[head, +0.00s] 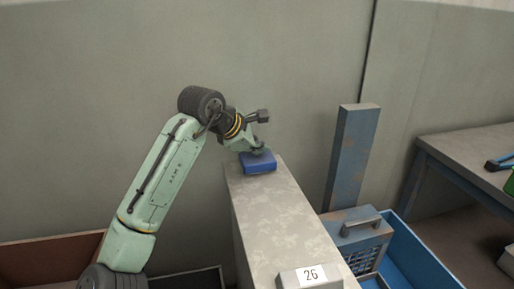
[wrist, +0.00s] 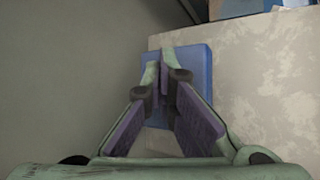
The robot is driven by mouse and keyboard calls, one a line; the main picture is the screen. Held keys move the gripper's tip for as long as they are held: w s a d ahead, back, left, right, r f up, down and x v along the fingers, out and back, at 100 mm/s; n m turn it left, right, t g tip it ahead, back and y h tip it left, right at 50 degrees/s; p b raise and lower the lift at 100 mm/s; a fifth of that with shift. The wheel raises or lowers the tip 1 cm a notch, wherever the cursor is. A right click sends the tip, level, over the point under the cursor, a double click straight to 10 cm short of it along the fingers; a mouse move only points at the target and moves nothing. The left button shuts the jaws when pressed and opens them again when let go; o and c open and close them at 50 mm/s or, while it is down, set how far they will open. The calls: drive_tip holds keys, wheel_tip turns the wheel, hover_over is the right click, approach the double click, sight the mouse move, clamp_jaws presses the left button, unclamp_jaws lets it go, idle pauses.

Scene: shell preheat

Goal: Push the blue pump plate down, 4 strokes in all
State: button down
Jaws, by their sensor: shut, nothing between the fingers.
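The blue pump plate (head: 258,163) sits on top of a narrow grey block near its far end. My gripper (head: 262,150) is shut and empty, pointing down over the plate, with its fingertips at or just above the plate's top. In the wrist view the plate (wrist: 200,72) lies under the closed fingertips (wrist: 165,55), which hide part of its left side. I cannot tell whether the fingertips touch it.
The grey block (head: 278,213) carries a plate marked "26" (head: 311,274) at its near end. To the right are a blue post (head: 352,155), a blue crate (head: 425,262) and a bench (head: 470,150). A wall stands behind.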

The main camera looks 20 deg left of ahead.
sight(259, 157)
drive_tip(key=shift+f, duration=0.1)
idle(0.3)
drive_tip(key=shift+r+p, duration=2.05)
drive_tip(key=shift+p, duration=0.05)
wheel_tip(259, 157, up, 5)
drive_tip(key=p, duration=0.4)
idle(0.9)
drive_tip(key=r+m, duration=0.1)
drive_tip(key=m, duration=0.4)
drive_tip(key=a+r+m+b, duration=0.1)
drive_tip(key=m, duration=0.5)
drive_tip(key=r+m+y+b, duration=0.1)
drive_tip(key=r+m, duration=0.1)
drive_tip(key=m, duration=0.4)
drive_tip(key=shift+w+a, duration=0.25)
